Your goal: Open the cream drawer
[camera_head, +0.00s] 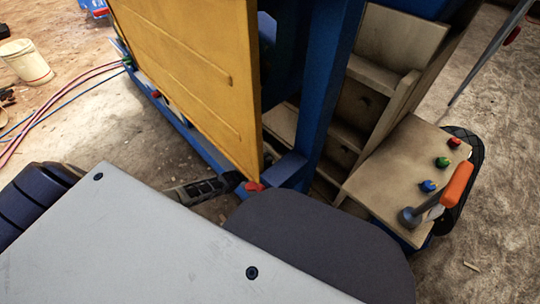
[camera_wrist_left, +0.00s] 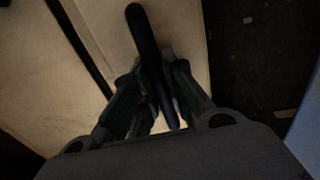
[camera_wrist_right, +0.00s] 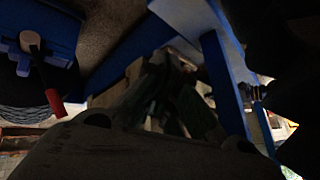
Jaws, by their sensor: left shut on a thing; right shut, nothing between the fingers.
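In the left wrist view a cream panel (camera_wrist_left: 178,30), which looks like the drawer front, carries a dark bar handle (camera_wrist_left: 140,28). My left gripper (camera_wrist_left: 156,75) is shut on this handle, with a finger on either side of it. A dark gap separates the panel from another cream surface to its left. How far out the drawer is, I cannot tell. In the head view the left gripper and handle cannot be made out clearly. My right gripper (camera_wrist_right: 170,75) is shut and empty in the dim right wrist view, near blue beams.
A yellow panel (camera_head: 195,70) and a blue post (camera_head: 327,95) stand in the middle. Cream stepped shelves (camera_head: 385,75) and a cream ledge (camera_head: 410,155) with coloured knobs and an orange-handled lever (camera_head: 456,186) are at right. A white bucket (camera_head: 25,62) and hoses lie at left.

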